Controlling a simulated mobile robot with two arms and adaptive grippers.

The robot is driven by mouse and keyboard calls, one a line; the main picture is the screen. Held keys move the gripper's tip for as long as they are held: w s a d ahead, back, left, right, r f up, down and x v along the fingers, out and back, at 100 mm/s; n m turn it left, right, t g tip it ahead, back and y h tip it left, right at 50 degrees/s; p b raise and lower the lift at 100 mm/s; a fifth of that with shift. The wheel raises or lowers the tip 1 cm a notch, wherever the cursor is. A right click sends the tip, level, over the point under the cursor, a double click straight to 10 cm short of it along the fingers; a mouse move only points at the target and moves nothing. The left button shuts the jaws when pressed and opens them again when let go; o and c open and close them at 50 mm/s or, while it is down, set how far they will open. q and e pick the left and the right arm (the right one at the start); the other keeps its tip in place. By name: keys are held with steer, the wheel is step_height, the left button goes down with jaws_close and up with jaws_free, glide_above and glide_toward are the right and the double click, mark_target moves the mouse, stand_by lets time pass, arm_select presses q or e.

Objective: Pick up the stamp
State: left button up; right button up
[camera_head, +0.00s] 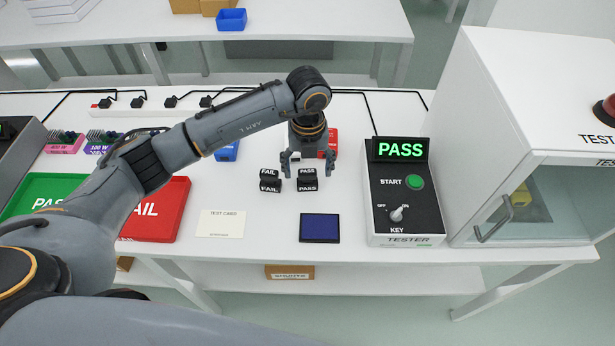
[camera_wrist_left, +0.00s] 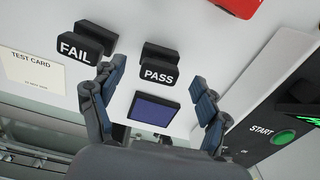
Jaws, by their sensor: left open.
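Two black stamps stand side by side on the white table. The FAIL stamp (camera_head: 270,181) is on the left and the PASS stamp (camera_head: 307,180) is on the right. In the left wrist view the FAIL stamp (camera_wrist_left: 87,43) is at upper left and the PASS stamp (camera_wrist_left: 160,67) is between and beyond the fingers. My left gripper (camera_head: 305,172) is open, pointing down just behind and above the PASS stamp; its fingers (camera_wrist_left: 155,95) show empty in the wrist view. A dark blue ink pad (camera_head: 319,228) lies in front of the PASS stamp. My right gripper is not visible.
A tester box (camera_head: 404,205) with a lit green PASS display stands right of the stamps, beside a white cabinet (camera_head: 530,130). A test card (camera_head: 221,224), a red FAIL tray (camera_head: 160,212) and a green PASS tray (camera_head: 40,197) lie left. Blue and red items sit behind the gripper.

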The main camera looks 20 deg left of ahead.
arm_select(q)
steer(key=shift+f, duration=1.45)
steer(key=c, duration=1.2)
steer(key=shift+r, duration=0.1)
steer(key=shift+c, duration=0.2)
steer(key=shift+r, duration=0.2)
step_height(320, 180, up, 2)
steer(key=shift+w+r+b, duration=0.1)
steer(key=shift+b, duration=0.45)
steer(key=s+d+r+b, duration=0.1)
steer(key=s+d+r, duration=0.1)
steer(key=s+r, duration=0.8)
steer(key=s, duration=0.4)
steer(key=shift+r+b, duration=0.15)
steer(key=shift+b, duration=0.2)
